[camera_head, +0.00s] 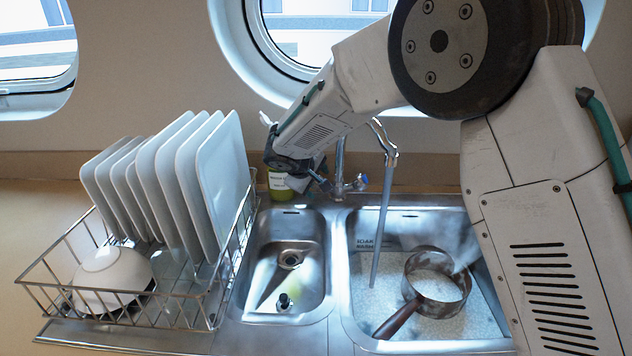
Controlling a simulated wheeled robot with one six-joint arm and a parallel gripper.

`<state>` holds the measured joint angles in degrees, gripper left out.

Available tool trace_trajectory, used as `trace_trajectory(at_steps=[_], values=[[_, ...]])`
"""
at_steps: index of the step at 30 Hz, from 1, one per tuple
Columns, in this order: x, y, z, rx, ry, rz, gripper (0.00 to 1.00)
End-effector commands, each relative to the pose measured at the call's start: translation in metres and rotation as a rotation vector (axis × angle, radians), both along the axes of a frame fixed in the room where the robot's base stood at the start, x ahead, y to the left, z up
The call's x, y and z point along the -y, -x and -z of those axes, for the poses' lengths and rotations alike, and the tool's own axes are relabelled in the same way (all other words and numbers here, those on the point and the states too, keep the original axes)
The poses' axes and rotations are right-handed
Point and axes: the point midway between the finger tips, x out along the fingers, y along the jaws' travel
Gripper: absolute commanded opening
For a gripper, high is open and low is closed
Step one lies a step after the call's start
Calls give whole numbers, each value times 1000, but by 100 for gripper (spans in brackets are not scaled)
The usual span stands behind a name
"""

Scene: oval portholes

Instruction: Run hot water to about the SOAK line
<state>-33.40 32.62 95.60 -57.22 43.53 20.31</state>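The metal tap (341,165) stands behind the two basins, with its spout over the right basin (345,300). A grey stream (383,215) runs from the spout into that basin. A blue-marked knob (361,182) is on the tap's right side. Speckled, pale water covers the basin's floor around a saucepan (437,310). Dark lettering (375,244) shows on the basin's back wall, too small to read; I cannot make out the SOAK line. My gripper (318,180) is just left of the tap, at its left side. The fingers are small and dark; whether they touch or grip a handle is unclear.
A wire rack (200,305) with white plates (222,180) and a bowl (112,272) stands left. A green container (279,186) is behind my gripper. The small left basin (270,275) holds a dark stopper-like object (284,301). Pale steam hangs near the saucepan. My arm hides the right side.

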Motion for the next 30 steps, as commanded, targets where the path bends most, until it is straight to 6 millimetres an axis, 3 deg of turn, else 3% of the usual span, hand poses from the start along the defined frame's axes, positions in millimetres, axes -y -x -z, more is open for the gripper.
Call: trace_trajectory(at_steps=[5, 18, 30], values=[[-4, 6, -9, 1, -2, -1, 61], [-22, 45, -55, 1, -1, 0, 61], [-23, 47, -58, 0, 0, 0, 61]])
